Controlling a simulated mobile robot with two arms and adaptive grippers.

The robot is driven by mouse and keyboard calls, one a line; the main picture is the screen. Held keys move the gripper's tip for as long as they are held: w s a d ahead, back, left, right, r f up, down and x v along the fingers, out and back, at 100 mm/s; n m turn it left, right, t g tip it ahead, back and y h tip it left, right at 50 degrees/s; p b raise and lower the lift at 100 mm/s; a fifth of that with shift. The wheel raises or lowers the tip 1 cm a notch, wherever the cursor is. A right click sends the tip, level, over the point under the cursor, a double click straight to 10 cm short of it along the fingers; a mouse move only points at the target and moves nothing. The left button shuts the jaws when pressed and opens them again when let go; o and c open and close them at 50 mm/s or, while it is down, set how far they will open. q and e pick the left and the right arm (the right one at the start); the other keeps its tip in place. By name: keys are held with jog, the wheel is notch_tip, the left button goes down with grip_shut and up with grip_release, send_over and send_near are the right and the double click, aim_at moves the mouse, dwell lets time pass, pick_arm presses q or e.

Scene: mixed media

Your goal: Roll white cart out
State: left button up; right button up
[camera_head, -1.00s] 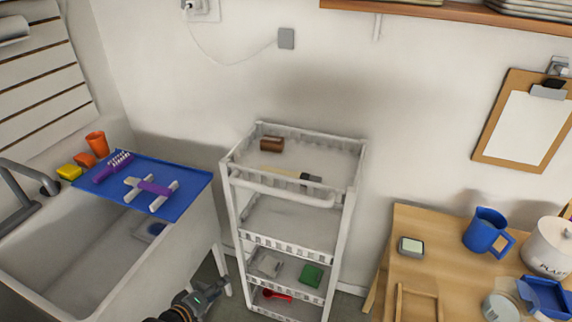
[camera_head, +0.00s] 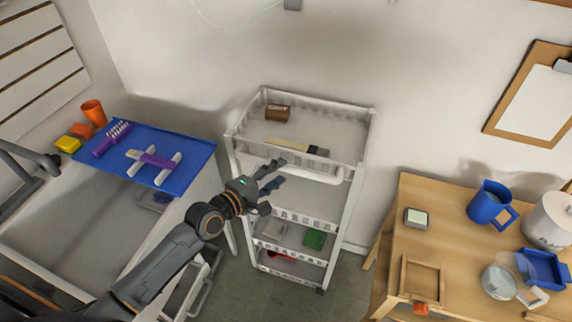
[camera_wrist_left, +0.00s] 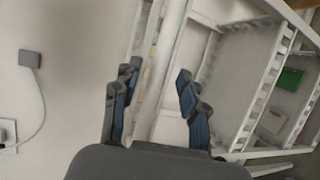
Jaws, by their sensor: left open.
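The white cart (camera_head: 348,200) stands against the wall between the sink and the wooden table. It has several shelves and a white handle bar (camera_head: 335,176) along its front top edge. My left gripper (camera_head: 272,178) is open in front of the cart's upper left part, close to the handle. In the left wrist view, the open fingers of my left gripper (camera_wrist_left: 155,97) lie on either side of a white bar of the cart (camera_wrist_left: 165,70). I cannot tell whether they touch it. My right gripper is not in view.
A sink (camera_head: 60,225) with a blue mat (camera_head: 190,165) stands on the left. A wooden table (camera_head: 440,190) with a blue mug (camera_head: 488,202) stands on the right. The cart carries a brown block (camera_head: 277,113) and a green item (camera_head: 315,239). Grey floor (camera_head: 240,290) lies in front.

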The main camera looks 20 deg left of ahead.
aim_at(283, 170)
pick_arm(q)
jog(key=shift+x, duration=1.9)
grip_shut()
